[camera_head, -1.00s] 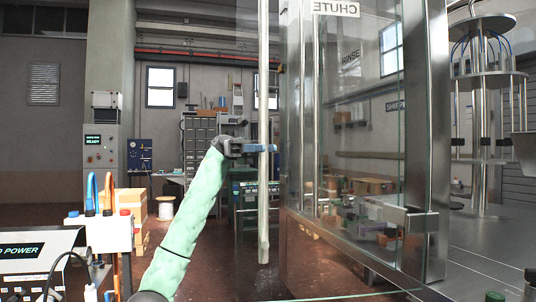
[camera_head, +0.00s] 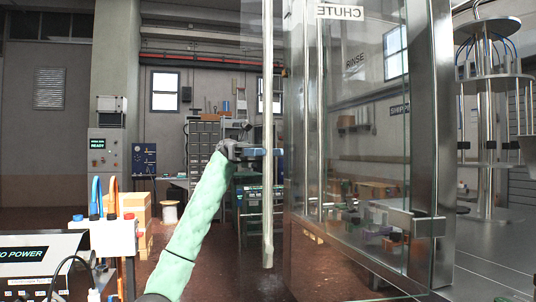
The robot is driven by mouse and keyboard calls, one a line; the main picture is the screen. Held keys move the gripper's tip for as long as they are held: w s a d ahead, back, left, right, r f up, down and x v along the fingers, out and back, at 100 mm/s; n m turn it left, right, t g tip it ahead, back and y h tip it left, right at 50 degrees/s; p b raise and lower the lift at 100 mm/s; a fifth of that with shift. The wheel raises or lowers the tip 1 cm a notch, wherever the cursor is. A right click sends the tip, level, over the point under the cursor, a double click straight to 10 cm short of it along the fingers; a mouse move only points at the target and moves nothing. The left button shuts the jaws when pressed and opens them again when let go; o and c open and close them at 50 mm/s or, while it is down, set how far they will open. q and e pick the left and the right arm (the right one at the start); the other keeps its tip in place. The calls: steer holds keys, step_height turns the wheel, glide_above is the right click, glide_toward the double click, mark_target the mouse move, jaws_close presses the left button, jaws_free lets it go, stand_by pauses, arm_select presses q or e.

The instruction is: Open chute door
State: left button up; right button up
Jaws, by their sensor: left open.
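The chute door appears to be the clear panel with a long pale upright bar (camera_head: 267,200) along its left edge. A white CHUTE label (camera_head: 340,12), its lettering reversed, shows high on the glass to the right. My left gripper (camera_head: 268,152) reaches in at the end of my green-sleeved arm. Its blue fingers are open at the middle of the bar; I cannot tell whether they touch it or are around it. My right gripper is not in view.
A steel-framed glass enclosure (camera_head: 430,150) stands right of the bar, with a metal deck (camera_head: 480,275) beside it. A tiered metal carousel (camera_head: 487,85) stands at the far right. A power box (camera_head: 30,262) is at the lower left. Open floor lies behind the arm.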

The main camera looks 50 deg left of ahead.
arm_select(q)
steer(key=a, duration=0.7)
steer(key=shift+w, duration=0.2)
steer(key=shift+f, duration=0.1)
